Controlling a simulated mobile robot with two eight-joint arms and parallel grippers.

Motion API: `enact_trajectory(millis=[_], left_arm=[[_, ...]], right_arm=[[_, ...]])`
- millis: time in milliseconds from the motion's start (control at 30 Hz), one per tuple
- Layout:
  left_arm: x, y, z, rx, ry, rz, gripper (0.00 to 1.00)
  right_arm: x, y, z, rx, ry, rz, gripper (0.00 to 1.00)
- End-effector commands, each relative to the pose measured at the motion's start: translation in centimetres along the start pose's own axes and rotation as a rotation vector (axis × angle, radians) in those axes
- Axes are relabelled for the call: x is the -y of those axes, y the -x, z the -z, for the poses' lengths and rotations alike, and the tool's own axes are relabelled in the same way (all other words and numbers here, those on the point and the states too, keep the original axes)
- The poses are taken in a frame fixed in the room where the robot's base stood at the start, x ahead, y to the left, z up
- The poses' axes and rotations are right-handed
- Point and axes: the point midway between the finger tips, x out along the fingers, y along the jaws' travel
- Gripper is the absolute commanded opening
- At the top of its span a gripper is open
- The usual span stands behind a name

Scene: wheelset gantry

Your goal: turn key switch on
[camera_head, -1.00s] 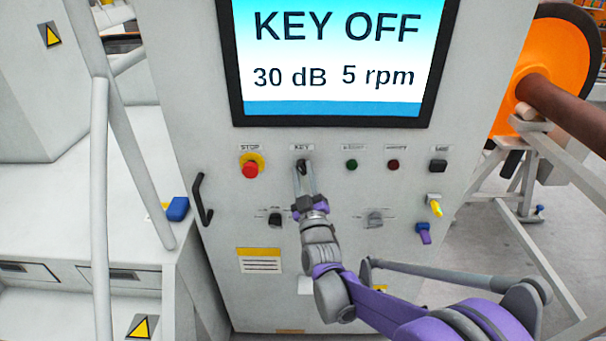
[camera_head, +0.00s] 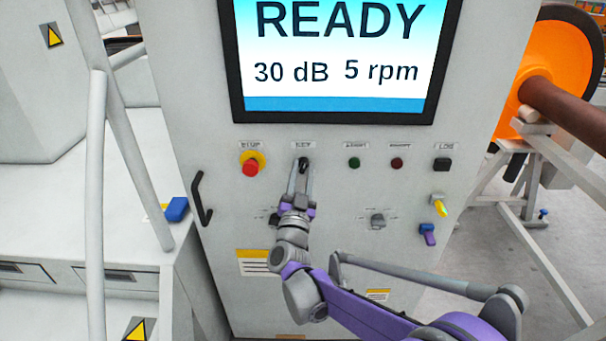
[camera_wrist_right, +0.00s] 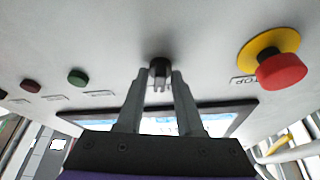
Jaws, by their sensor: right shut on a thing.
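The key switch (camera_head: 303,161) is a small black knob under the "KEY" label on the grey control cabinet. My right gripper (camera_head: 300,173) reaches up to it from below, and its two fingers are shut on the key. In the right wrist view the dark key switch (camera_wrist_right: 159,67) shows between the two grey fingertips (camera_wrist_right: 159,80). The fingers hide part of the key. The screen (camera_head: 340,55) above reads "READY", "30 dB" and "5 rpm". My left gripper is not in view.
A red stop button (camera_head: 250,167) on a yellow ring sits left of the key. Green (camera_head: 354,163) and dark red (camera_head: 396,163) buttons and a black switch (camera_head: 442,164) sit to the right. A black handle (camera_head: 201,198) juts out at the left edge.

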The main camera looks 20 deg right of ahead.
Motion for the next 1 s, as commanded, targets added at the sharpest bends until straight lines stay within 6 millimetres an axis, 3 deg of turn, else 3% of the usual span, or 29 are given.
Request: enact_trajectory(millis=[400,1000], left_arm=[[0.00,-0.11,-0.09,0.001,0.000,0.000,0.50],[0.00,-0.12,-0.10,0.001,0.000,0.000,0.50]], right_arm=[[0.14,-0.02,0.03,0.000,-0.193,-0.080,0.00],[0.16,-0.04,0.06,-0.001,-0.226,-0.093,0.00]])
